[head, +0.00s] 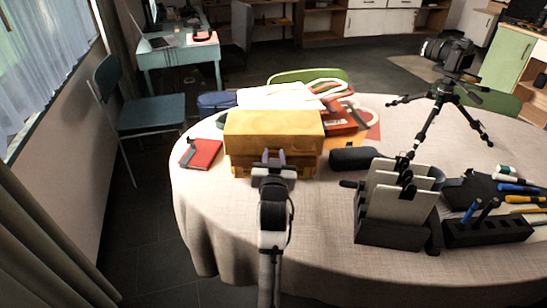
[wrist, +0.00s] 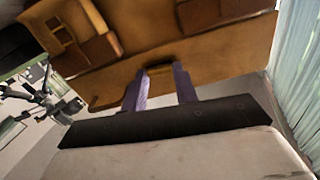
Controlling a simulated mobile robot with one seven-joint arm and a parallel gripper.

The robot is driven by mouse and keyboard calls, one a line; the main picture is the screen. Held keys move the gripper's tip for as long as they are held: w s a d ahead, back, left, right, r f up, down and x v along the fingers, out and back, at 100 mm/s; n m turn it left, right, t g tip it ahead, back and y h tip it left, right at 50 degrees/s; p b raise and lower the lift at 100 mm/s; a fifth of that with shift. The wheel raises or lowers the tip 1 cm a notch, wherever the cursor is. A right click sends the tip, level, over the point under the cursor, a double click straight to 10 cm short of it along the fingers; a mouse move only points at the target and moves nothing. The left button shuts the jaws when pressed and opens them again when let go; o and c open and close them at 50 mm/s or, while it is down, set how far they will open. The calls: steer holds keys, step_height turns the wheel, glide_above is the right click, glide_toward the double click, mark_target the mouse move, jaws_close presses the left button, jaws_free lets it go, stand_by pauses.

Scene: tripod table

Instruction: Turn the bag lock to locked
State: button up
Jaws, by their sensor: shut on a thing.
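The tan leather bag (head: 273,128) stands on the round table. Its front faces me in the head view. In the wrist view the bag's leather front (wrist: 225,52) fills the upper part, tilted. My gripper (head: 274,157) is at the bag's lower front. In the wrist view its two purple fingers (wrist: 160,80) reach to the leather edge, one on each side of a small tan-brown piece, the bag lock (wrist: 158,69). The fingers are shut on it. In the head view my gripper hides the lock. Its exact turn angle is hard to tell.
A red notebook (head: 201,153) lies left of the bag. A dark cylindrical case (head: 354,158) and a black holder with pale plates (head: 389,231) stand to the right. A camera tripod (head: 437,112) stands farther right. The front left tablecloth (head: 213,217) is clear.

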steer(key=m+b, duration=0.1)
steer(key=m, duration=0.3)
steer(key=shift+d, duration=0.1)
steer(key=m+b, duration=0.1)
steer(key=m, duration=0.3)
steer(key=shift+m, duration=0.4)
steer(key=m+b, duration=0.1)
steer(key=m, duration=0.3)
steer(key=shift+f+m+b, duration=0.15)
steer(key=shift+m+b, duration=0.15)
steer(key=shift+d+m+b, duration=0.1)
steer(key=shift+m+b, duration=0.3)
steer(key=shift+m, duration=1.5)
steer(key=o, duration=1)
